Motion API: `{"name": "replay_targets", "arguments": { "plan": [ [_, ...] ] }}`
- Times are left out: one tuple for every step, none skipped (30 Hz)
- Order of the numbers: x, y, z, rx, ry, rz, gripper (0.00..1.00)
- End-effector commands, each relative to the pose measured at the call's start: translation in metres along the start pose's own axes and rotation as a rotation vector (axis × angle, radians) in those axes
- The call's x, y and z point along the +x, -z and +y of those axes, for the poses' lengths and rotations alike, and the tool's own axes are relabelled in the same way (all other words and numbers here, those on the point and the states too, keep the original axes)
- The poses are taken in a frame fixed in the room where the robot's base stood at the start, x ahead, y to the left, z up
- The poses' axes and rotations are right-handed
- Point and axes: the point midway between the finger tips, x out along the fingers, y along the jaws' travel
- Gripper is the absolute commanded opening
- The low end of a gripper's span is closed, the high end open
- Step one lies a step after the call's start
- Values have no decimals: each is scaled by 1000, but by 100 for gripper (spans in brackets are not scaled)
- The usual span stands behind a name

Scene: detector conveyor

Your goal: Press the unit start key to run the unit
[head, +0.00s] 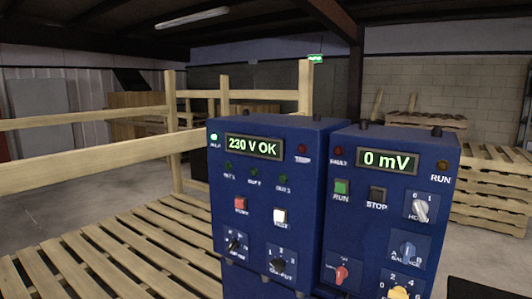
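A blue control cabinet in two units stands at centre right. The right unit (372,225) has a display (387,161) reading 0 mV. Below it are a green key (341,187) labelled RUN and a dark key (377,194) labelled STOP. The lamp labelled RUN (442,165) looks dim, as does a red lamp (338,151). The left unit (259,194) has a display (254,146) reading 230 V OK and a lit green lamp (213,137). It also has a red key (241,204) and a white key (280,216). My gripper is not in view.
Wooden slats (110,250) and rails lie left; stacked pallets (492,195) stand behind right. A dark shape fills the lower right corner.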

Motion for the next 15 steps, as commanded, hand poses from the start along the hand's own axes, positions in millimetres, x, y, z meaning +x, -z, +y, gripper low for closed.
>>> {"name": "replay_targets", "arguments": {
  "plan": [
    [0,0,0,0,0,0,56],
    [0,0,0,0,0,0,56],
    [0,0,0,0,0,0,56],
    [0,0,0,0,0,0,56],
    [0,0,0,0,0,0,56],
    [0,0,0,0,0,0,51],
    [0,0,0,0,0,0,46],
    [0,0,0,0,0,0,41],
    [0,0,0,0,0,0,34],
    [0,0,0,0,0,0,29],
    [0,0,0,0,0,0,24],
    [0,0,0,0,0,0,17],
    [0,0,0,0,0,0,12],
    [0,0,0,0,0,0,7],
    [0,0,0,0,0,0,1]
  ]
}}
